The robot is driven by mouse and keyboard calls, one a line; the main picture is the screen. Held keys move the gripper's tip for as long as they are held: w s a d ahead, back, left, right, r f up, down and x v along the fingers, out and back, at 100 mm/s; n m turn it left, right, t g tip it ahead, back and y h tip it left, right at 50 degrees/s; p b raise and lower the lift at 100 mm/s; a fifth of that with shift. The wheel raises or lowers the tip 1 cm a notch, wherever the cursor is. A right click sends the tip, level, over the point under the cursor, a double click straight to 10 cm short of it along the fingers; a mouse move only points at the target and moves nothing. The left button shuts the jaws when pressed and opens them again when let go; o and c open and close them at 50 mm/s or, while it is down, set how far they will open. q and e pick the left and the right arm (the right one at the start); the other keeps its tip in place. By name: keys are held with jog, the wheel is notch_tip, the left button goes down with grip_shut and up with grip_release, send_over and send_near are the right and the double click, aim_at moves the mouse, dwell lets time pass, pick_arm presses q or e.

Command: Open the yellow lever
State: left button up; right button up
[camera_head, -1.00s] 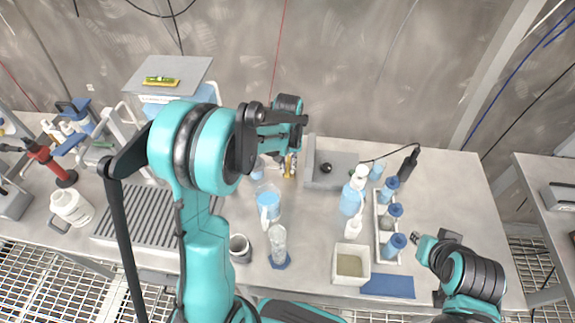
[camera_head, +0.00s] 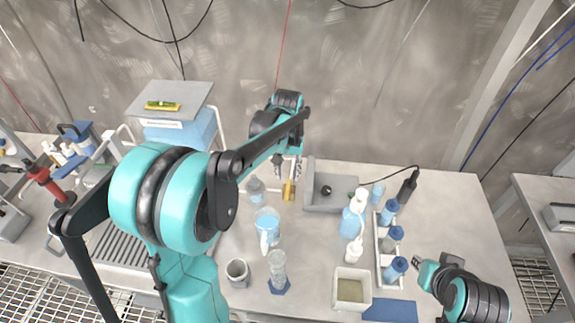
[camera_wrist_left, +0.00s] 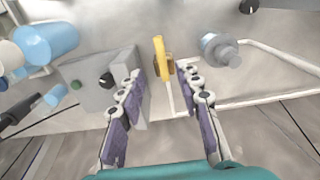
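The yellow lever (camera_head: 289,190) stands upright on the bench, left of a grey box, in the head view. In the left wrist view the yellow lever (camera_wrist_left: 160,58) shows ahead of my left gripper (camera_wrist_left: 160,86), between the lines of its two purple-padded fingers. The fingers are spread and nothing is between them. In the head view my left gripper (camera_head: 287,170) hangs just behind and above the lever, apart from it as far as I can tell. My right gripper (camera_head: 419,266) is at the lower right beside the bottle rack, its fingers too small to read.
The grey box with a black knob (camera_head: 325,190) stands right of the lever. A clear bottle (camera_head: 255,190) stands close on its left. A blue-filled jug (camera_head: 267,226), a wash bottle (camera_head: 353,215) and a bottle rack (camera_head: 380,245) stand nearer on the bench.

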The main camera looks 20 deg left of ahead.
pick_arm(q)
jog(key=shift+r, duration=1.75)
jog(key=s+d+m+t, duration=0.1)
jog(key=s+d+t, duration=0.1)
jog(key=s, duration=0.6)
jog(key=s+d+r+m+t, duration=0.1)
jog(key=s+d+m+t, duration=0.1)
jog(key=s+t, duration=0.3)
jog(key=shift+s+d, duration=0.15)
jog(key=shift+s, duration=1.95)
